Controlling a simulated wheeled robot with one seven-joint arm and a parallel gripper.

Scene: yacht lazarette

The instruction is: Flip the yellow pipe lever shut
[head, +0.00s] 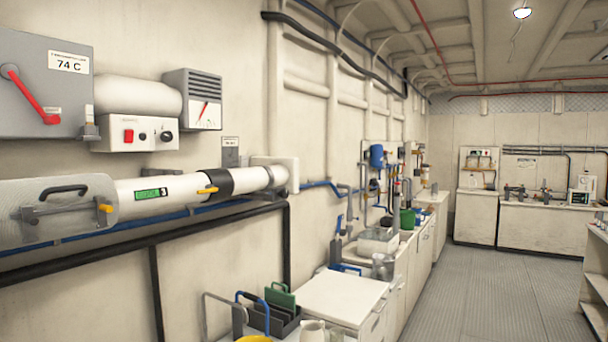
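A white pipe (143,190) runs along the left wall at mid-height. A small yellow lever (207,190) sits on it, just left of a black band (232,181). The lever lies nearly level and points left; I cannot tell whether it is open or shut. A second yellow piece (105,208) shows at the end of a metal rod on the larger grey cylinder (60,190) at the pipe's left end. My gripper is not in view.
A grey box with a red lever (32,95) and a white switch box (135,132) hang above the pipe. A black rail (180,236) runs below it. Cluttered counters (345,297) follow the left wall. The grey floor (485,290) is clear at right.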

